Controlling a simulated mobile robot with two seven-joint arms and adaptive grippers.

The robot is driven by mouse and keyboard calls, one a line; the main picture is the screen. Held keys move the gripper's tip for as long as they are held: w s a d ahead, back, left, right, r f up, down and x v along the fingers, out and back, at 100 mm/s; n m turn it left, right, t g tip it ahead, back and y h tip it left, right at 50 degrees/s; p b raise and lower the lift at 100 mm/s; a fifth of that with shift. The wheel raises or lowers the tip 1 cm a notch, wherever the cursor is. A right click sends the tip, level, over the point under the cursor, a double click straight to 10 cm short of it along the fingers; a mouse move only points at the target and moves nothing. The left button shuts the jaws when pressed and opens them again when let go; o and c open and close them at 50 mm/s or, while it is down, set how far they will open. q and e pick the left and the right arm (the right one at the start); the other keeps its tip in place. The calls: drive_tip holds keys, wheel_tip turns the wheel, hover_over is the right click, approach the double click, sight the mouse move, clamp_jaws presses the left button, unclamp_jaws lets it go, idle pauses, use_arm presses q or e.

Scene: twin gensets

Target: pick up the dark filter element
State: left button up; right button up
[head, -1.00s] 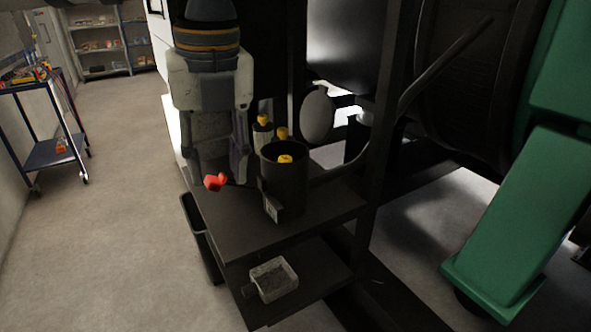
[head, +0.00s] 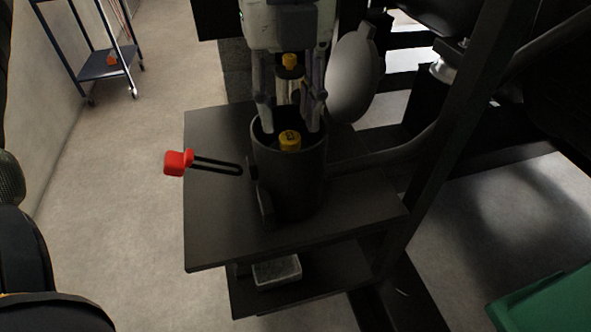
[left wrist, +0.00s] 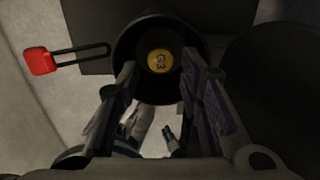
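A dark round canister (head: 290,185) stands upright on a dark shelf. In its open mouth is a yellow-topped piece (head: 290,140), which also shows in the left wrist view (left wrist: 160,61); it appears to be the top of the dark filter element. The element's body is hidden by the canister wall. My left gripper (head: 290,121) points down over the mouth, fingers apart on either side of the yellow top and near the rim. The left wrist view shows the gripper (left wrist: 160,80) open, with nothing between its fingers. I cannot tell whether the fingertips touch the rim. My right gripper is not seen.
A red-ended handle with a black loop (head: 178,162) sticks out left of the canister. Another yellow-capped piece (head: 290,62) stands behind. A grey rounded body (head: 353,85) and a pipe are close right. A pale tray (head: 277,272) lies below. The shelf's left part (head: 215,220) is clear.

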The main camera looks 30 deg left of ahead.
sight(290, 136)
use_arm(q)
wheel_tip(290, 136, down, 3)
drive_tip(key=shift+r, duration=0.15)
drive_tip(key=shift+f+b, duration=0.3)
drive_tip(key=shift+f, duration=0.15)
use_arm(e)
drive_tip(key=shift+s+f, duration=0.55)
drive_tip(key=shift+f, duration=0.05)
use_arm(q)
drive_tip(key=shift+r, duration=0.1)
drive_tip(key=shift+c, duration=0.3)
clamp_jaws()
